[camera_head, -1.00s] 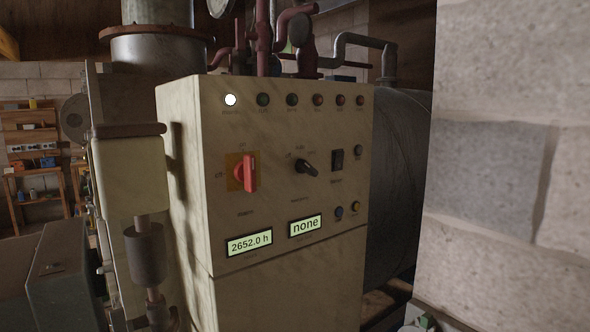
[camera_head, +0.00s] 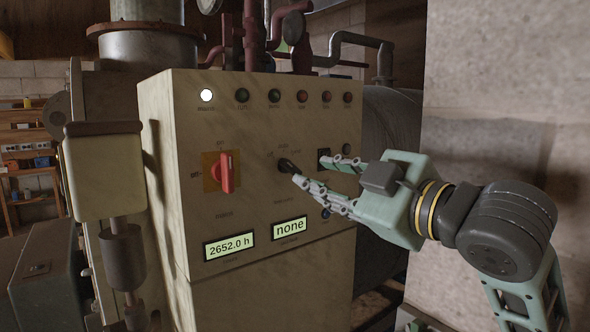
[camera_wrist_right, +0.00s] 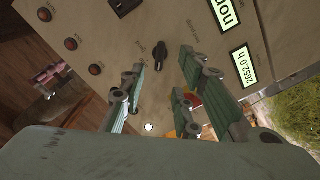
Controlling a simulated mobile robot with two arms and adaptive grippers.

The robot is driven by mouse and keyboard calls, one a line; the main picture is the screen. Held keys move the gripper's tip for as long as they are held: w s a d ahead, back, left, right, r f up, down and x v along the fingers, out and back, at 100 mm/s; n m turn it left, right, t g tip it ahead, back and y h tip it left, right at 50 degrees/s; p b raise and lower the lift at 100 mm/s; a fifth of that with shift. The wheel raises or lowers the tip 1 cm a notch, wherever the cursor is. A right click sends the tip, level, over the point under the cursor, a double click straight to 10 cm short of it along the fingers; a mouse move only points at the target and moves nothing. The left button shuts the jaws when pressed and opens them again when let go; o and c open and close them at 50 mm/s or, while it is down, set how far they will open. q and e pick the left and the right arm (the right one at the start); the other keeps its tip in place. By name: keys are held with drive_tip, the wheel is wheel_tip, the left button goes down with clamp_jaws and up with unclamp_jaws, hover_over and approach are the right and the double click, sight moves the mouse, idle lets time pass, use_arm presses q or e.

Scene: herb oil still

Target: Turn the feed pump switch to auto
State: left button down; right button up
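The cream control panel (camera_head: 255,130) carries a small black rotary switch (camera_head: 287,165), right of the red main switch (camera_head: 222,172). The black switch's handle slants, its upper end toward the upper left; its tiny labels are hard to read. My right gripper (camera_head: 312,170) is open and empty, fingers toward the panel, just right of the black switch. In the right wrist view the black switch (camera_wrist_right: 159,54) shows beyond the spread fingers of the right gripper (camera_wrist_right: 160,78), apparently untouched. My left gripper is not in view.
A row of round lamps (camera_head: 274,96) runs along the panel's top, the leftmost lit white. Two displays read "2652.0 h" (camera_head: 229,246) and "none" (camera_head: 289,229). A black rocker (camera_head: 323,158) is partly hidden by my fingers. A block wall (camera_head: 500,90) stands close on the right.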

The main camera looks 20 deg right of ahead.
sight(294, 169)
drive_tip(key=p+x, duration=0.2)
drive_tip(key=x, duration=0.5)
drive_tip(key=shift+a, duration=0.1)
drive_tip(key=shift+w+a, duration=0.1)
drive_tip(key=shift+w, duration=0.25)
drive_tip(key=shift+c, duration=0.2)
clamp_jaws()
